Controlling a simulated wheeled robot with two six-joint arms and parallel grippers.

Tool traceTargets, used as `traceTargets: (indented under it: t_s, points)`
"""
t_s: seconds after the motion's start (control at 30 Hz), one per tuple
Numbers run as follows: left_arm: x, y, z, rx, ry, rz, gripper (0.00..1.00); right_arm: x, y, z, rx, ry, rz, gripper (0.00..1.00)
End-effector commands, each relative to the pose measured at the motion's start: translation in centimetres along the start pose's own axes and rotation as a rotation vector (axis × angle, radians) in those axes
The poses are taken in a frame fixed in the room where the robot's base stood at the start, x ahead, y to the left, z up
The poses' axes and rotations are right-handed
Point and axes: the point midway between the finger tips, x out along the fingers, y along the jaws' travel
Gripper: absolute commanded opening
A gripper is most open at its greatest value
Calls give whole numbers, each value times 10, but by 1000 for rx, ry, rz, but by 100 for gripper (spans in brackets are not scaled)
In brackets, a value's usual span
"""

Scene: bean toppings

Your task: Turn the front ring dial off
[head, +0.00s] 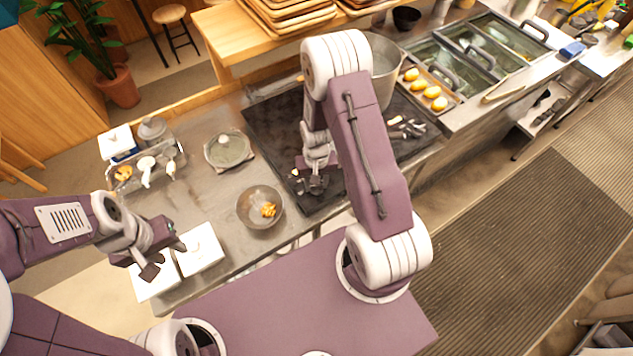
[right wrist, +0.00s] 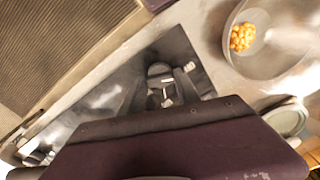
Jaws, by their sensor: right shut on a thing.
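My right gripper (head: 316,186) reaches down to the front left part of the black stove (head: 265,125). It is shut on what appears to be the front ring dial, which the fingers and arm mostly hide in the head view. In the right wrist view a dark and metallic shape (right wrist: 165,88) shows on the dark surface just beyond my purple gripper body; its setting cannot be read. My left gripper (head: 166,256) is open and empty above the white square dishes (head: 200,248) at the counter's front left.
A bowl (head: 248,214) with orange beans stands left of my right gripper; it also shows in the right wrist view (right wrist: 277,62). A large pot (head: 385,65) stands at the stove's back. A tray of yellow items (head: 452,97) lies to the right.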

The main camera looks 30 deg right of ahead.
Motion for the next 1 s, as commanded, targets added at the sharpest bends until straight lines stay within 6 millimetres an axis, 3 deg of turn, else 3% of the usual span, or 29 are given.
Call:
traceTargets:
  t_s: [0.03, 0.07, 0.13, 0.5, 0.83, 1.0]
  points:
    - [0, 0, 0, 0, 0, 0, 36, 0, 0, -1, -3, 3, 0, 0]
    - [0, 0, 0, 0, 0, 0, 36, 0, 0, -1, -3, 3, 0, 44]
    - [0, 0, 0, 0, 0, 0, 36, 0, 0, -1, -3, 3, 0, 60]
    - [2, 0, 0, 0, 0, 0, 36, -5, 0, -1, -1, 3, 0, 60]
    - [13, 0, 1, 0, 0, 0, 36, -68, 0, -2, -1, 8, -1, 60]
    - [14, 0, 2, 0, 0, 0, 36, -88, 0, -1, -2, 4, -1, 60]
